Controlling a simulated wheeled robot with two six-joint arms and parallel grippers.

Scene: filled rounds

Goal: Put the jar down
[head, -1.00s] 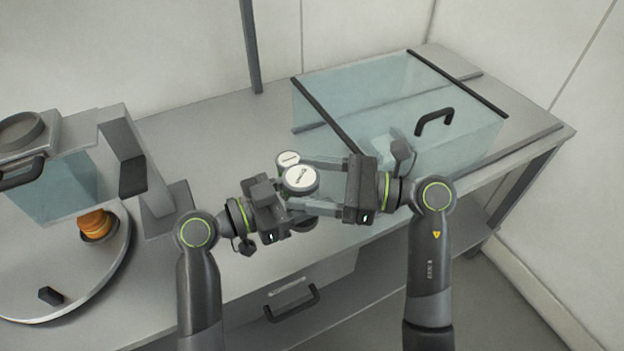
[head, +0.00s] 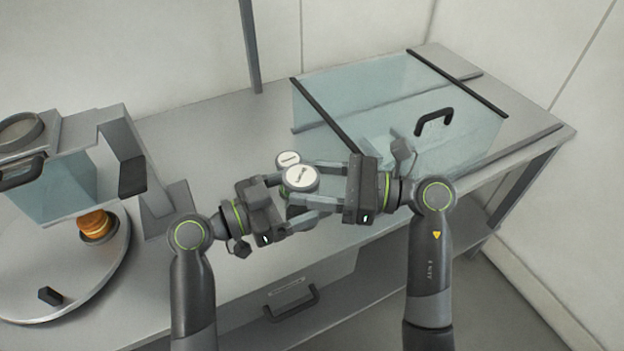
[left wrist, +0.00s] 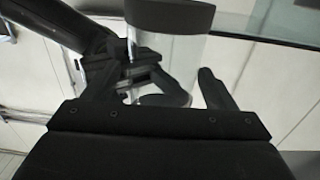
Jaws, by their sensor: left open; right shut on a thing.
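The jar (head: 301,179) has a round white-topped lid with dark lettering and a grey rim. My right gripper (head: 304,186) is shut on it from the right, holding it near the middle of the bench (head: 220,130). In the left wrist view the jar's clear body (left wrist: 172,48) and dark end show just beyond my left fingers. Whether the jar's base touches anything is hidden.
A second, smaller white-topped round thing (head: 287,158) shows just behind the jar. A clear-walled box with a black handle (head: 434,121) stands at the right. At the left, a round tray (head: 75,300) bears an orange stack (head: 95,222) beside a machine. Bare bench lies behind my arms.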

